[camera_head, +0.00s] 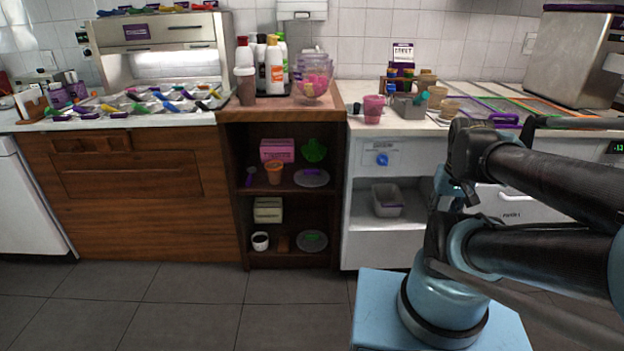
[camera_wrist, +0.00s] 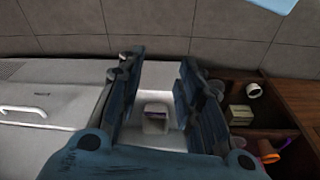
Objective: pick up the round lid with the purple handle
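The round lid (camera_head: 312,181) with a purple handle (camera_head: 312,171) lies on the upper shelf of the open wooden cabinet in the head view, at the right side. It is a pale translucent disc, right of an orange-topped cup. I cannot make it out in the wrist view, where my gripper covers part of the cabinet. My gripper (camera_wrist: 160,66) is open in the wrist view, its two fingers wide apart with nothing held between them. Through the gap a grey bin shows farther off. In the head view my arm is at the right, away from the lid.
Around the lid stand the orange-topped cup (camera_head: 274,174), a pink box (camera_head: 277,150) and a green item (camera_head: 314,151). A similar lid with a green handle (camera_head: 312,241) lies on the lower shelf, near a white cup (camera_head: 260,241). The grey bin (camera_head: 387,201) sits right of the cabinet.

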